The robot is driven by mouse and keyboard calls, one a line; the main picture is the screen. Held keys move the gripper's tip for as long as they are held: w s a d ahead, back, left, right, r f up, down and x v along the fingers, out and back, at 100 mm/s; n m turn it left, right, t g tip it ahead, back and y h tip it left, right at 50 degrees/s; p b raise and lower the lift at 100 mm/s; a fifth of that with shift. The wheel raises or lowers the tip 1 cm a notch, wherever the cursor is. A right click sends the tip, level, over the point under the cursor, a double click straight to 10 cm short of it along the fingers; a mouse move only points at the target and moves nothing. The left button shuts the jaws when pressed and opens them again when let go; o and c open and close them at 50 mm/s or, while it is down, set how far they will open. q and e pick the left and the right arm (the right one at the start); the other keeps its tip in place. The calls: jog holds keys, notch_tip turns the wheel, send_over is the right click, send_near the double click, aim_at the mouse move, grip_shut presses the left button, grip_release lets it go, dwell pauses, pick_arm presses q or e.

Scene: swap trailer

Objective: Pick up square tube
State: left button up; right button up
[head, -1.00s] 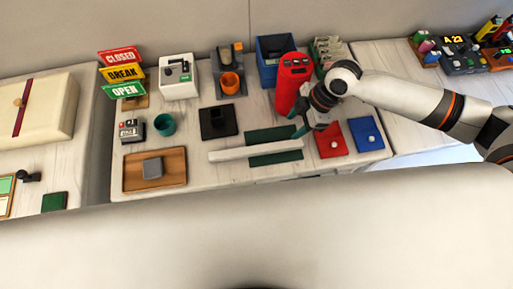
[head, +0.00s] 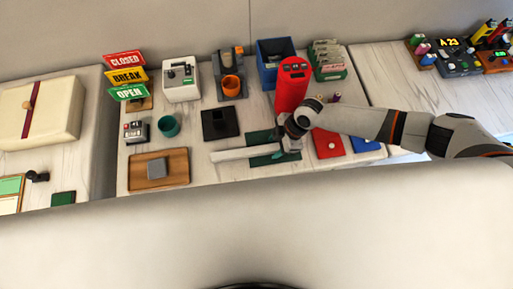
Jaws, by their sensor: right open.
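The square tube (head: 236,153) is a long white bar. It lies across the dark green mat (head: 264,160) in the middle of the table, and its left part reaches past the mat. My right gripper (head: 283,148) is at the right end of the tube, pointing down from above. Its jaws are open. The right end of the tube is partly hidden by the gripper, and I cannot tell whether they touch. My left gripper is not in view.
A red canister (head: 291,85) stands close behind my right gripper. Red (head: 328,144) and blue (head: 364,143) pads lie to its right. A black square holder (head: 220,123) is behind the tube. A wooden tray (head: 159,170) with a grey block lies to the left.

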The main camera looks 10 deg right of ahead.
jog(key=shift+f, duration=0.1)
jog(key=shift+c, duration=0.6)
grip_shut()
notch_tip(320, 180, up, 10)
jog(key=b, duration=0.1)
